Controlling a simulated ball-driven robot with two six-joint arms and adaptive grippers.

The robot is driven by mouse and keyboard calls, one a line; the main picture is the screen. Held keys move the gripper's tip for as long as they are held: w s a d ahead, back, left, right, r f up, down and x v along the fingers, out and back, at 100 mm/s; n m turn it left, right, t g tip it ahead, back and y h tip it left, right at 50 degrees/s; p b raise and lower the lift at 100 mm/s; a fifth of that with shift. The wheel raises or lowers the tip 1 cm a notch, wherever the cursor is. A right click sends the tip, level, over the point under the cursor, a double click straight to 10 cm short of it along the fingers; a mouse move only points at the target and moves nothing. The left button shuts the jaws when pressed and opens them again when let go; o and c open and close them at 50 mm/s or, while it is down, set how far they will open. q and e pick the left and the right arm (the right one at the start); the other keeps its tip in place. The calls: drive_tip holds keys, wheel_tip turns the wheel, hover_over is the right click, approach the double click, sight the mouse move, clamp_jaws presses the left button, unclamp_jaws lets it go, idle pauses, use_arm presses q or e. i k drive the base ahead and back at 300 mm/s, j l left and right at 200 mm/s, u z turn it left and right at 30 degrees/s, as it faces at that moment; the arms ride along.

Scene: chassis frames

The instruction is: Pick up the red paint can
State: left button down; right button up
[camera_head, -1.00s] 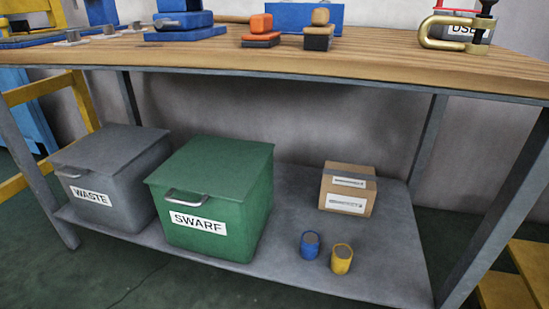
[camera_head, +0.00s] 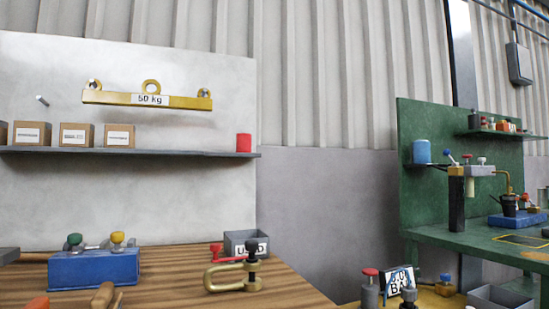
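A small red can (camera_head: 244,143) stands upright at the right end of the grey wall shelf (camera_head: 190,153), above the wooden workbench. It is a plain red cylinder and seems to be the red paint can; no label can be read. Nothing touches it at its sides. Neither of my grippers shows in the view.
Cardboard boxes (camera_head: 75,135) stand on the shelf's left part. A yellow 50 kg lifting beam (camera_head: 147,99) is above it. The workbench (camera_head: 180,285) holds a blue block (camera_head: 93,269), a grey bin (camera_head: 246,243) and a brass clamp (camera_head: 232,275). A green station (camera_head: 460,175) is at right.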

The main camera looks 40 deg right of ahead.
sight(244, 140)
drive_tip(key=z, duration=1)
drive_tip(key=i+l+u, duration=0.2)
drive_tip(key=l, duration=0.15)
drive_tip(key=i+l+u, duration=0.15)
drive_tip(key=l, duration=0.2)
drive_tip(key=i+l+u, duration=0.2)
drive_tip(key=l, duration=0.2)
